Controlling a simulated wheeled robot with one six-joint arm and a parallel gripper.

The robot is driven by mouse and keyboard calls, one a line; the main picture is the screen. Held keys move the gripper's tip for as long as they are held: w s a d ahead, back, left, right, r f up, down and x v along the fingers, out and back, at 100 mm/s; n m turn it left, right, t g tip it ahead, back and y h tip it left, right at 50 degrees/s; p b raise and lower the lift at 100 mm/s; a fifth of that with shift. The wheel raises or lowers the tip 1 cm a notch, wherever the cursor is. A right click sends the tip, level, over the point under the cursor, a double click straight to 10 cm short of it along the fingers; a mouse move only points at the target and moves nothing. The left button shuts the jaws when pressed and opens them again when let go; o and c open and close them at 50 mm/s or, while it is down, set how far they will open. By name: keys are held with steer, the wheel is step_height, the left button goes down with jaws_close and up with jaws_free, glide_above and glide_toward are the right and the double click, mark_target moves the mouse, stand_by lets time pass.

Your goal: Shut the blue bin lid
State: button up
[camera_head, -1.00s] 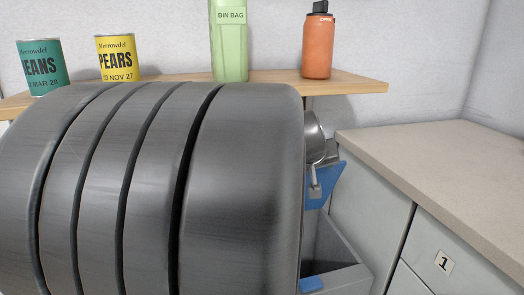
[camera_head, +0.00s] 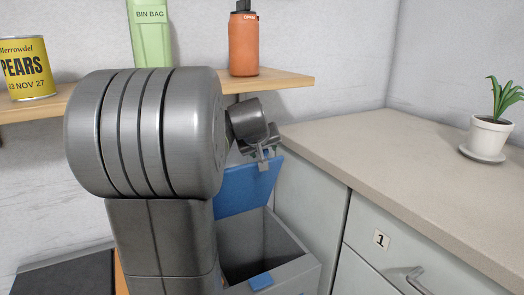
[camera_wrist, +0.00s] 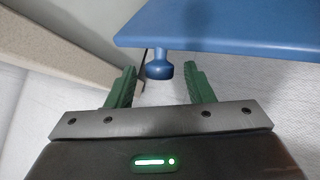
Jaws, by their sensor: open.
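The blue bin lid (camera_head: 243,190) stands raised, tilted up at the back of the grey bin (camera_head: 298,273), whose mouth is open. In the wrist view the lid (camera_wrist: 225,28) shows as a blue panel across the upper right, with a round blue knob (camera_wrist: 158,70) below its edge. My gripper (camera_wrist: 160,74) is open, its green fingers on either side of the knob; whether they touch it I cannot tell. In the head view my gripper (camera_head: 264,156) is at the lid's top edge, its fingers small and partly hidden.
A wooden shelf (camera_head: 284,80) holds a yellow can (camera_head: 25,70), a green bin bag box (camera_head: 150,35) and an orange bottle (camera_head: 244,45). A counter (camera_head: 390,160) with a potted plant (camera_head: 488,135) runs along the right, above a cabinet (camera_head: 370,262). My arm covers the bin's left side.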

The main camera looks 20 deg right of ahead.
jaws_close()
steer(key=shift+s+f, duration=0.1)
